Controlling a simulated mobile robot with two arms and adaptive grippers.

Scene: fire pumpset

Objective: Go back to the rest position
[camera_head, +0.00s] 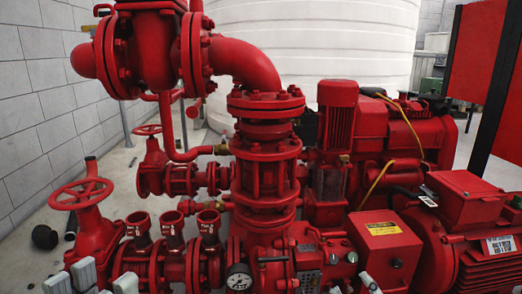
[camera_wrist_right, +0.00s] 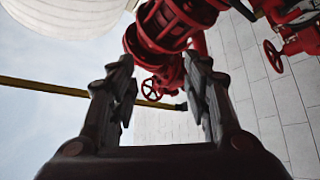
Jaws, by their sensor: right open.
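My right gripper (camera_head: 354,286) barely shows at the bottom edge of the head view, as small grey tips in front of the pump set. In the right wrist view my right gripper (camera_wrist_right: 158,95) is open, its two dark fingers wide apart with nothing between them. Grey pieces (camera_head: 88,275) at the lower left of the head view seem to belong to my left gripper; most of it is cut off, and its opening cannot be made out.
The red pump set (camera_head: 265,165) fills the head view, with a handwheel (camera_head: 82,193), a pressure gauge (camera_head: 239,278) and a motor (camera_head: 470,215). A white tank (camera_head: 300,35) stands behind. A grey block wall (camera_head: 45,100) is at left.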

